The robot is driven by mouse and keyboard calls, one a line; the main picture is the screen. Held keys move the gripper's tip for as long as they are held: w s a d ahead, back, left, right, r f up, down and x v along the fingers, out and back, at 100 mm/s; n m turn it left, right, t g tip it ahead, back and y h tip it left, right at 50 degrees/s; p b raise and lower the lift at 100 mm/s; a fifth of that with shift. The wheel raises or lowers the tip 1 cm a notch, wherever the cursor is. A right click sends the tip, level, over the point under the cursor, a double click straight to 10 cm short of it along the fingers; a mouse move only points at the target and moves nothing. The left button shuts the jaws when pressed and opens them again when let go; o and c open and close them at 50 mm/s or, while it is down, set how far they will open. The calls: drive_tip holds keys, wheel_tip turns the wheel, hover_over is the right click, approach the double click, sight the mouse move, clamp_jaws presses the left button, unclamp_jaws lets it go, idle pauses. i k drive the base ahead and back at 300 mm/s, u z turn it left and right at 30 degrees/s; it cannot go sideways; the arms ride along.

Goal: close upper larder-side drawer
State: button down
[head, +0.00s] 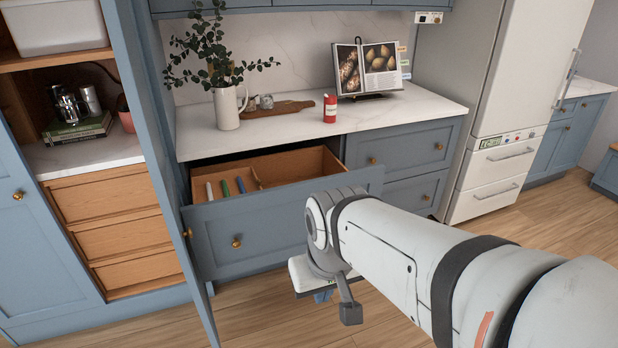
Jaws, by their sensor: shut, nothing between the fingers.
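The upper larder-side drawer (275,227) is blue with two brass knobs and stands pulled well out from under the worktop. Its wooden inside shows, with a few coloured sticks or pens at the left. My arm comes in from the lower right, and its wrist covers part of the drawer front's right half. My gripper (350,312) hangs below the wrist, in front of the drawer, shut and empty. Its far side is hidden, and I cannot tell whether any part of my arm touches the drawer front.
A tall blue larder door (160,150) stands open close to the drawer's left end. Two closed drawers (402,147) are at the right, beside a white fridge (520,70). The marble worktop (285,125) holds a plant jug, a board, a red tin and a book. Wooden floor shows below.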

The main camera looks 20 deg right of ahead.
sight(233, 234)
drive_tip(key=z, duration=0.05)
drive_tip(key=i, duration=1.5)
drive_tip(key=u, duration=0.1)
